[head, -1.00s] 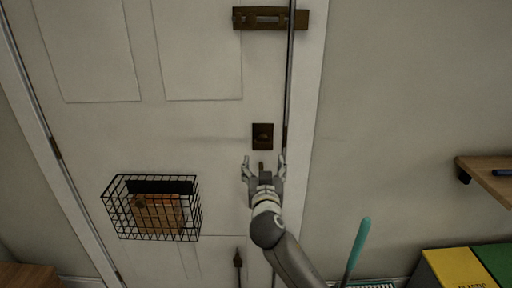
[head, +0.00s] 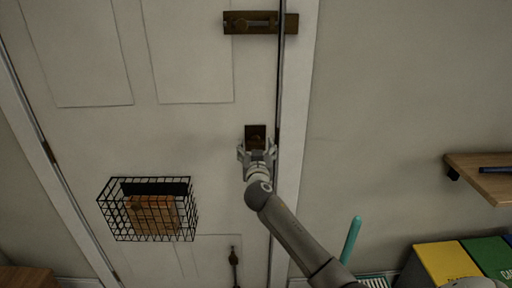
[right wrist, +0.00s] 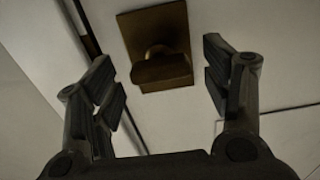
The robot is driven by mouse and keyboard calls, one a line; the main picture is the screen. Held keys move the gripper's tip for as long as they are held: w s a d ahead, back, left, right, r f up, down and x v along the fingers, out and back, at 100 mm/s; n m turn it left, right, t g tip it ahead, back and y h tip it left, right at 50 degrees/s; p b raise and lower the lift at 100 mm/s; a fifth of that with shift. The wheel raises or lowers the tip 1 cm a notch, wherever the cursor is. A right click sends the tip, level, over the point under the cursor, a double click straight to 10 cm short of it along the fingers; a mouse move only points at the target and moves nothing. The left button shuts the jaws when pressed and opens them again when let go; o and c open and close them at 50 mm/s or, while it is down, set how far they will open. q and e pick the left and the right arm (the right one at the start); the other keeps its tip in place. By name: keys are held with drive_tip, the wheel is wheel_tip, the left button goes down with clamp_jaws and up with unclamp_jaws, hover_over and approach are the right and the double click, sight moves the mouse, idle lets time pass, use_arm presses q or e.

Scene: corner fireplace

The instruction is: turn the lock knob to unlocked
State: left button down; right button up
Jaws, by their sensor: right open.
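The lock knob (right wrist: 162,68) is a dark bronze piece on a square brown plate (head: 255,131) on the white door (head: 190,125), near its right edge. In the right wrist view the plate (right wrist: 150,25) shows behind the knob. My right gripper (head: 257,150) is at the lower part of the plate in the head view. Its fingers are open, one on each side of the knob in the right wrist view (right wrist: 165,85), with a gap on both sides. The gripper partly hides the knob in the head view. My left gripper is not in view.
A brass slide bolt (head: 260,23) is higher on the door. A black wire basket (head: 118,210) with a box in it hangs at the lower left. A wooden shelf (head: 482,181) and yellow and green bins (head: 447,262) are at the right.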

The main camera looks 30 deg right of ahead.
drive_tip(key=c, duration=1)
drive_tip(key=shift+n, duration=0.3)
drive_tip(key=n, duration=0.7)
drive_tip(key=shift+n+p, duration=0.3)
drive_tip(key=shift+p, duration=0.05)
drive_tip(key=n+p, duration=0.1)
drive_tip(key=n, duration=0.4)
drive_tip(key=shift+p, duration=0.4)
drive_tip(key=n+p, duration=0.1)
drive_tip(key=n, duration=0.3)
drive_tip(key=shift+n+p, duration=0.3)
drive_tip(key=shift+n, duration=0.2)
